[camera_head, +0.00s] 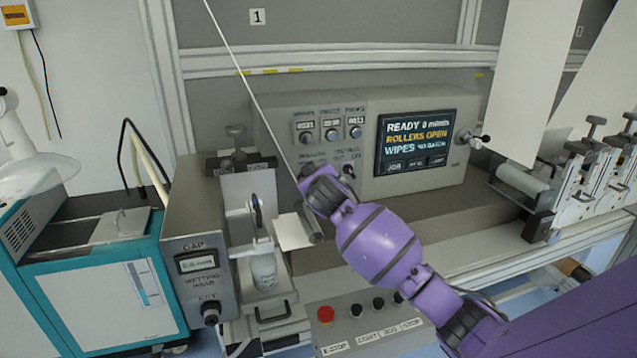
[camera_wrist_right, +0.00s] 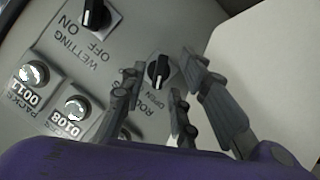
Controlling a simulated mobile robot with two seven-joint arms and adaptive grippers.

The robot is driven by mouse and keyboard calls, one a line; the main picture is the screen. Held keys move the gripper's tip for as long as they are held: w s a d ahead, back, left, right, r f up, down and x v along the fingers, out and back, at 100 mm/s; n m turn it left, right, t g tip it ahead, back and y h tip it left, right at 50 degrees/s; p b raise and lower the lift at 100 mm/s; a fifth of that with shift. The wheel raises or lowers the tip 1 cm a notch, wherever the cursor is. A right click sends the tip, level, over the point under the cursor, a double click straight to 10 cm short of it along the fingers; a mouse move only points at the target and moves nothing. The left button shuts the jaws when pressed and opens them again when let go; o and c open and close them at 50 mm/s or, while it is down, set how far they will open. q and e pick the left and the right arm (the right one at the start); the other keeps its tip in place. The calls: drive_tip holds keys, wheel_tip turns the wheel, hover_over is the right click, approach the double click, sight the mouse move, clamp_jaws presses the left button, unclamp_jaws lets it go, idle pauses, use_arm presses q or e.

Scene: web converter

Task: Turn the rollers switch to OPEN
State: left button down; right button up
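The rollers switch (camera_wrist_right: 158,70) is a small black knob on the grey panel in the right wrist view. Its label reads upside down, with OPEN just below it, and its pale mark seems to point down toward OPEN. My right gripper (camera_wrist_right: 160,80) is open, its fingers on either side of the knob; contact cannot be told. In the head view my right gripper (camera_head: 312,178) is at the lower left of the control box and hides the switch. The display (camera_head: 416,142) reads READY, 0 m/min, ROLLERS OPEN in amber. My left gripper is not in view.
The wetting switch (camera_head: 349,171) is just right of my gripper. Three counters with knobs (camera_head: 332,132) sit above it. A button box (camera_head: 365,318) with a red stop button is below my arm. A bottle (camera_head: 264,270) stands to the left.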

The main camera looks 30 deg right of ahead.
drive_tip(key=v, duration=1.1)
drive_tip(key=shift+s+f, duration=0.1)
